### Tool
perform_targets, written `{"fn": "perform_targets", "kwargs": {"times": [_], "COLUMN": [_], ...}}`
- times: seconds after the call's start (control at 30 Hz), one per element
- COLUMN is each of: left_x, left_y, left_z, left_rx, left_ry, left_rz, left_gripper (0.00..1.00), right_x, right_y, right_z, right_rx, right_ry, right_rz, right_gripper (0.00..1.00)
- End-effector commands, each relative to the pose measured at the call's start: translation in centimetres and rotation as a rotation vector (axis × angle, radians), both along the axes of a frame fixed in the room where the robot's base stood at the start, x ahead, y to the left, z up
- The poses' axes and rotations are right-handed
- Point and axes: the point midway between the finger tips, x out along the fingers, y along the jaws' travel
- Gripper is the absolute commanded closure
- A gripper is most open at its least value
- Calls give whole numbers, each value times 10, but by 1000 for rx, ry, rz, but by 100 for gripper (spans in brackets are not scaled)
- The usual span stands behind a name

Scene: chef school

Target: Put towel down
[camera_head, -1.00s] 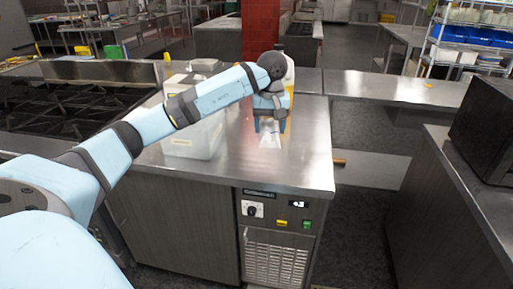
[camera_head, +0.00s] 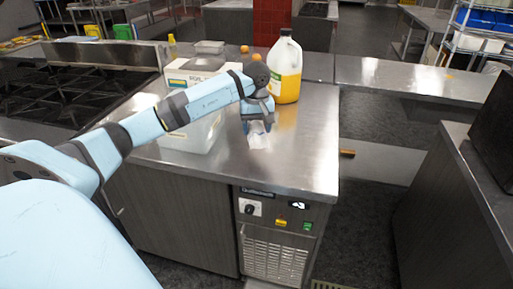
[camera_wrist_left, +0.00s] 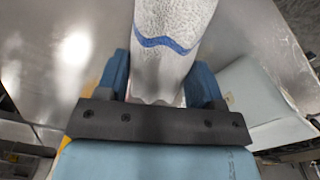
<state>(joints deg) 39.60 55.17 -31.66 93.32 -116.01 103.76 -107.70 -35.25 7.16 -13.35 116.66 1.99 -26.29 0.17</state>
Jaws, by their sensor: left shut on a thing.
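My left gripper (camera_head: 257,126) is over the steel counter (camera_head: 305,165), pointing down. It is shut on a white towel (camera_head: 258,137), which hangs below the fingers close to the counter top. In the left wrist view the towel (camera_wrist_left: 172,40) is white with a blue stripe and sits between the two blue fingers (camera_wrist_left: 163,82). I cannot tell whether its lower end touches the steel. My right gripper is not in view.
A bottle of orange liquid (camera_head: 286,72) stands just behind the gripper. A white box-like container (camera_head: 190,135) stands left of it. A black stove (camera_head: 70,95) is further left. The counter's front and right parts are clear.

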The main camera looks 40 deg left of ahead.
Motion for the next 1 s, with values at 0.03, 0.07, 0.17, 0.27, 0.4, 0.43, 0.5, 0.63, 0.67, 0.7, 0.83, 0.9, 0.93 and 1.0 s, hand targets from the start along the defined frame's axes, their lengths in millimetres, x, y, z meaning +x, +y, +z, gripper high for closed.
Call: {"fn": "perform_targets", "kwargs": {"times": [0.03,0.07,0.17,0.27,0.4,0.43,0.5,0.63,0.67,0.7,0.83,0.9,0.93,1.0], "left_x": [-1,0,0,0,0,0,0,0,0,0,0,0,0,0], "left_y": [-1,0,0,0,0,0,0,0,0,0,0,0,0,0], "left_z": [-12,-17,-31,-38,-49,-53,-65,-80,-81,-81,-81,-82,-83,-85], "left_rx": [-2,-1,-1,-1,-1,0,-2,-1,0,0,0,1,1,1], "left_ry": [4,2,1,-1,1,1,3,1,0,-1,-1,-1,-1,-1], "left_rz": [0,0,1,0,0,0,0,0,0,0,0,0,0,0], "left_gripper": [65,65,65,65,65,65,65,65,65,65,65,65,65,65], "right_x": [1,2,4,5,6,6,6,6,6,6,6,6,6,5], "right_y": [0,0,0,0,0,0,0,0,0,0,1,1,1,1], "right_z": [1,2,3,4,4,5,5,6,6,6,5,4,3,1], "right_rx": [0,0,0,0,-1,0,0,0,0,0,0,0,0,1], "right_ry": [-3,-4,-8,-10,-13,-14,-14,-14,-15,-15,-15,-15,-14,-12], "right_rz": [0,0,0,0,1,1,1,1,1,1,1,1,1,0], "right_gripper": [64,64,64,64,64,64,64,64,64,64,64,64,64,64]}}
